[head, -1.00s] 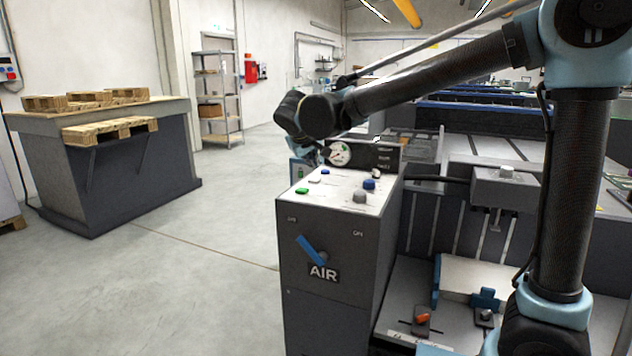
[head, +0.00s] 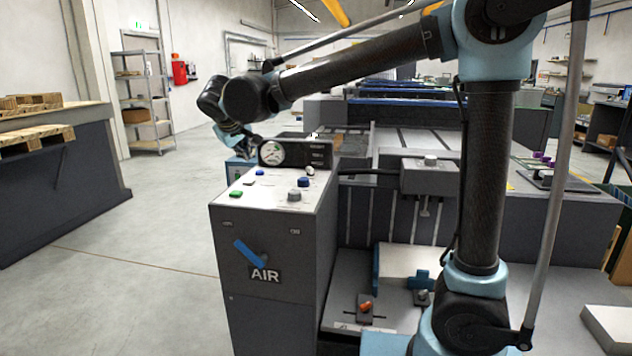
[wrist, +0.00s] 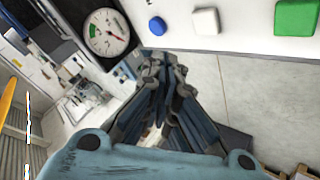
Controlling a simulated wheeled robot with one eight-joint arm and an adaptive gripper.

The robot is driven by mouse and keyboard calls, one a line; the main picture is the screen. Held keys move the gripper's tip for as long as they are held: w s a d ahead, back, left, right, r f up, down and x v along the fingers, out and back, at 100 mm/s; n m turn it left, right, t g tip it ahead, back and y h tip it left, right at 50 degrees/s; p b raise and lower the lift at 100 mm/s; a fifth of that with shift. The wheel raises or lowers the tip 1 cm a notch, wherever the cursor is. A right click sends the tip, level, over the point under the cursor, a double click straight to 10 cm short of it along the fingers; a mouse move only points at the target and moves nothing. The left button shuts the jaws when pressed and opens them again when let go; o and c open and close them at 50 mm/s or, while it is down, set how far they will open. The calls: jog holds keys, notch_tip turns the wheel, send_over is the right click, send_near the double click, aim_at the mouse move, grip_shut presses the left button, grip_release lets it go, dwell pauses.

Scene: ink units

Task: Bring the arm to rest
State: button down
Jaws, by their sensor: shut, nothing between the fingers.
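My arm stretches across the head view from the right, its elbow high and its forearm running left. My gripper (head: 247,148) is beyond the back left corner of the grey AIR cabinet (head: 262,295) and partly hidden behind its gauge. In the wrist view my gripper (wrist: 162,62) is shut, its fingertips together with nothing between them. The fingertips appear beside the white panel edge, close to the round gauge (wrist: 107,32). I cannot tell whether they touch anything.
The cabinet top carries blue, white, green and grey buttons; a blue button (wrist: 157,26) shows near my fingertips. A blue lever (head: 250,253) is on its front. A bench with pallets (head: 40,140) stands left. Open floor (head: 140,230) lies between. Press machinery is on the right.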

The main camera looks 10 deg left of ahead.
jog(key=w+d+m, duration=0.1)
jog(key=w+d, duration=0.1)
jog(key=d, duration=0.4)
jog(key=w+d+f+m+g+h, duration=0.1)
jog(key=w+d, duration=0.1)
jog(key=d, duration=0.5)
jog(key=w+d+f+h, duration=0.1)
jog(key=w+d, duration=0.2)
jog(key=d, duration=0.4)
jog(key=shift+d+f+m+g, duration=0.1)
jog(key=shift+f+m+g, duration=0.2)
jog(key=shift+m, duration=0.1)
jog(key=s+d+f+m+g, duration=0.1)
jog(key=s+d+f, duration=0.15)
jog(key=d, duration=0.65)
jog(key=s+d+f+m+g+h, duration=0.1)
jog(key=d+f+m, duration=0.15)
jog(key=d, duration=0.65)
jog(key=s+d+f+m+g, duration=0.1)
jog(key=s+d+f, duration=0.15)
jog(key=d, duration=0.65)
jog(key=s+d+f+m+g+y, duration=0.1)
jog(key=s+d+f+m, duration=0.3)
jog(key=s+d+f, duration=0.7)
jog(key=s+f+g, duration=0.1)
jog(key=s+f, duration=0.2)
jog(key=s, duration=0.1)
jog(key=shift+d+f, duration=0.25)
